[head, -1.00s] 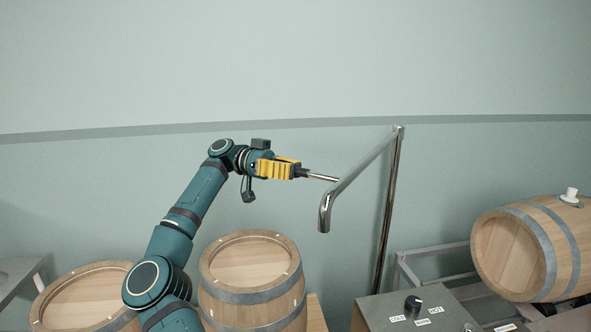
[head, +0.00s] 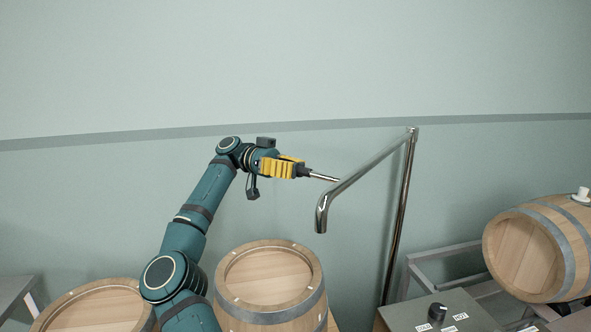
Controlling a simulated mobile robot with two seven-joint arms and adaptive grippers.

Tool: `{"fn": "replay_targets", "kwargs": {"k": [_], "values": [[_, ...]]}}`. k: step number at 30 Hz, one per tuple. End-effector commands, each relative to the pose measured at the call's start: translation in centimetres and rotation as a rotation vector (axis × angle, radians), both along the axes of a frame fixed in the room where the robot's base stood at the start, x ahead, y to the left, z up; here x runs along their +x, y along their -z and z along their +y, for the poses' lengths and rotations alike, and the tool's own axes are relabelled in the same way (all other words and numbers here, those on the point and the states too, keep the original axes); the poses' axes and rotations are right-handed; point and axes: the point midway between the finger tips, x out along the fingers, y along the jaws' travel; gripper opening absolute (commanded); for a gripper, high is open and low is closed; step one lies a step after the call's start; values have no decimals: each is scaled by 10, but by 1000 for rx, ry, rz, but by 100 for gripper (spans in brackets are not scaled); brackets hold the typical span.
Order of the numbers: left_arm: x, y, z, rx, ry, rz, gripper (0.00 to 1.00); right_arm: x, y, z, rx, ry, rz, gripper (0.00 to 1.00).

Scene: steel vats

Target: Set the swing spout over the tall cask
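The swing spout (head: 365,168) is a bright steel pipe on a tall post, with its bent-down mouth (head: 320,222) at the left end. An upright wooden cask (head: 268,278) stands below and left of the mouth, its round lid facing up. Another upright cask (head: 95,305) is at the lower left, partly hidden by my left arm. I cannot be sure which is the tall cask. My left gripper (head: 299,171), with yellow fingers, is shut on a thin steel handle (head: 325,177) that reaches the spout pipe. My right gripper is not in view.
A grey control box (head: 435,312) with a black knob and labels stands at the bottom right. A cask lying on its side (head: 530,258) rests on a metal frame (head: 425,275) at the right.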

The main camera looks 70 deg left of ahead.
Motion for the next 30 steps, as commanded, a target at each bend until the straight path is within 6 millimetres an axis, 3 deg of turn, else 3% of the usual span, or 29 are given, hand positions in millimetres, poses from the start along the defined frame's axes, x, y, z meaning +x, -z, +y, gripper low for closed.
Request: {"fn": "replay_targets", "kwargs": {"k": [14,15,17,30], "values": [[-1,4,1,2,2,7,0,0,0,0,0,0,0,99],[-1,4,1,1,1,7,22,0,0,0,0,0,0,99],[-1,3,1,0,1,6,43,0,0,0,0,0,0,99],[0,-9,0,2,1,2,43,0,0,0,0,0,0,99]]}}
